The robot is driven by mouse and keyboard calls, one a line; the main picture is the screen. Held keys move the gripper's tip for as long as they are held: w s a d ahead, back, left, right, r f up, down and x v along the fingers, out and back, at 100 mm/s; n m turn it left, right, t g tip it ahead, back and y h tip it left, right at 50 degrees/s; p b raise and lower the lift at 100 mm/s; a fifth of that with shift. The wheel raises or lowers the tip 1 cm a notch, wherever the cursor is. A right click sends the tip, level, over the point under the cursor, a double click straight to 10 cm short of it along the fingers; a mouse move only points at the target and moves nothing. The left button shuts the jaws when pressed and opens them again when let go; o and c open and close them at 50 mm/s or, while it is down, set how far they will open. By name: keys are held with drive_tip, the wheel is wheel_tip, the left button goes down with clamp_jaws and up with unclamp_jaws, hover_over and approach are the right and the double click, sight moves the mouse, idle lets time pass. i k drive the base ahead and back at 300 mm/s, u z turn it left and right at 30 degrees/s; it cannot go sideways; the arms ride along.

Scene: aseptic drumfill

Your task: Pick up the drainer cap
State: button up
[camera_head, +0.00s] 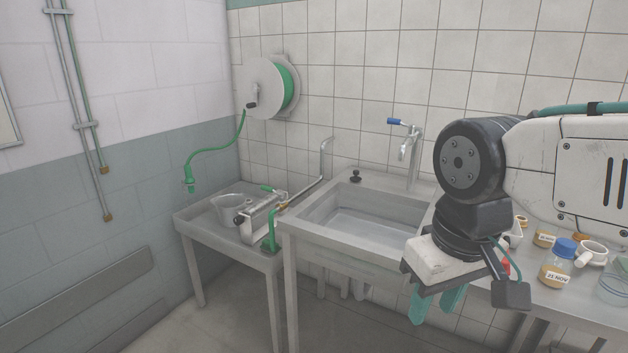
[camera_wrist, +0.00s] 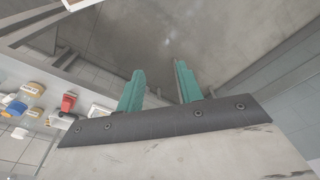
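A small black knobbed piece (camera_head: 355,176), which looks like the drainer cap, sits on the back left rim of the steel sink (camera_head: 318,238). The sink basin looks empty. My gripper (camera_head: 435,308) hangs low in front of the sink's right side, well apart from the black piece. Its two teal fingers point down and stand apart with nothing between them. In the wrist view my gripper (camera_wrist: 159,72) shows the same gap over bare grey floor. The black piece does not show in the wrist view.
A faucet (camera_head: 408,148) with a blue lever stands behind the sink. Left is a lower steel table (camera_head: 190,220) with a metal bowl (camera_head: 228,204) and green-handled fittings. A blue-capped jar (camera_head: 558,264) and other containers crowd the right counter. A hose reel (camera_head: 268,88) hangs on the wall.

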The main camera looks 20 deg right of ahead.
sight(578, 237)
drive_tip(key=z, duration=0.95)
drive_tip(key=i, duration=0.9)
drive_tip(key=z, duration=0.7)
